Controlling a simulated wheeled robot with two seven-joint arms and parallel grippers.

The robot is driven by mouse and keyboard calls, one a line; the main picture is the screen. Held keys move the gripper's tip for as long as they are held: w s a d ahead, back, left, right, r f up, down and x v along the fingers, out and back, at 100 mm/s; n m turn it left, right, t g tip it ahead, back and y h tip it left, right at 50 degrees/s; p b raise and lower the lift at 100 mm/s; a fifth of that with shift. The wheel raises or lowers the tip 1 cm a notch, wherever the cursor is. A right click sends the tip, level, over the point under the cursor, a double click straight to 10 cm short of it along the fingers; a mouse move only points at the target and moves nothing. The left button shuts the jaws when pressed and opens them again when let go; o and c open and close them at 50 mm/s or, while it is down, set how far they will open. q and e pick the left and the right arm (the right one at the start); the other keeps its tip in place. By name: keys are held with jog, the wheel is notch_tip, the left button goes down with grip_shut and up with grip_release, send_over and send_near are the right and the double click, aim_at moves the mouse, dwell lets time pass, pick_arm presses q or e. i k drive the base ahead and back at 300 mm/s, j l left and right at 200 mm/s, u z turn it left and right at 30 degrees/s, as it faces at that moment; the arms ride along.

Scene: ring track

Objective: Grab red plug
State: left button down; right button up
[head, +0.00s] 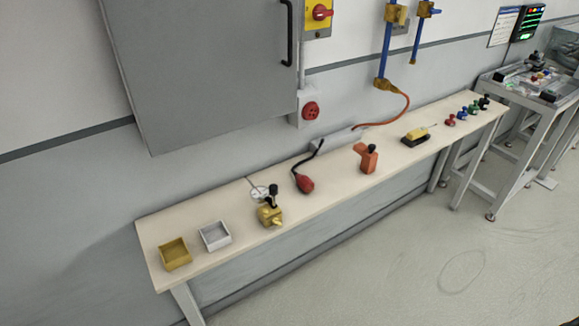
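A red plug (304,183) with a black cable lies near the middle of the long bench in the head view. Its cable runs up and back toward a grey strip (335,141) at the wall. Neither of my grippers shows in the head view.
The narrow bench (222,207) carries a yellow box (174,254), a white box (214,236), a brass valve (270,215), an orange block (368,160), a yellow device (415,137) and several small coloured pieces. A grey cabinet (200,65) hangs above. The floor in front is clear.

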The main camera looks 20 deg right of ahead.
aim_at(306, 183)
jog(key=i+l+u, duration=0.15)
jog(key=l, duration=1.1)
jog(key=l+u, duration=0.2)
jog(key=l, duration=1.05)
jog(key=k+l+u, duration=0.15)
jog(key=l, duration=1.15)
